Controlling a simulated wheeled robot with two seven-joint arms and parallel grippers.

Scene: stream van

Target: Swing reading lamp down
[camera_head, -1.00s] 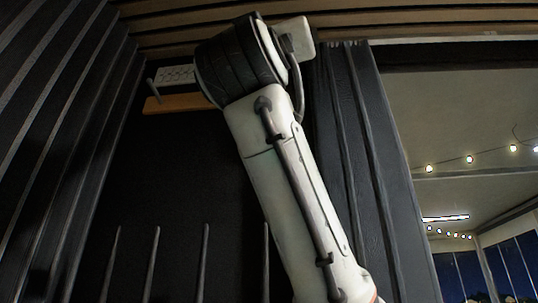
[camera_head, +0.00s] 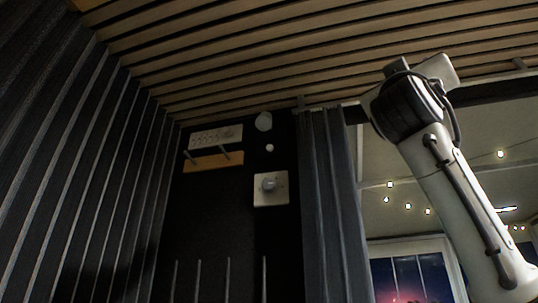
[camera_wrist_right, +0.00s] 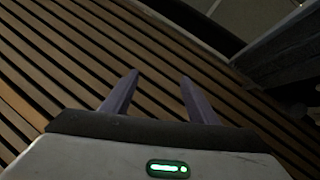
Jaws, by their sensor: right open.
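My right arm rises at the right of the head view, with its dark wrist and white end block (camera_head: 437,70) near the ceiling. Its fingers cannot be made out there. In the right wrist view my right gripper (camera_wrist_right: 158,95) is open and empty, its two purple fingers apart in front of the slatted ceiling. No part is clearly a reading lamp. A round white fitting (camera_head: 264,121) is high on the dark back wall, with a small white knob (camera_head: 269,147) below it; I cannot tell whether either is the lamp. My left gripper is out of view.
A white plate with a round knob (camera_head: 271,190) is on the back wall. Left of it are a white panel (camera_head: 215,137) and a wooden strip (camera_head: 213,164) with pegs. A dark curtain (camera_head: 328,190) hangs beside an opening with string lights. Ribbed wall is at left.

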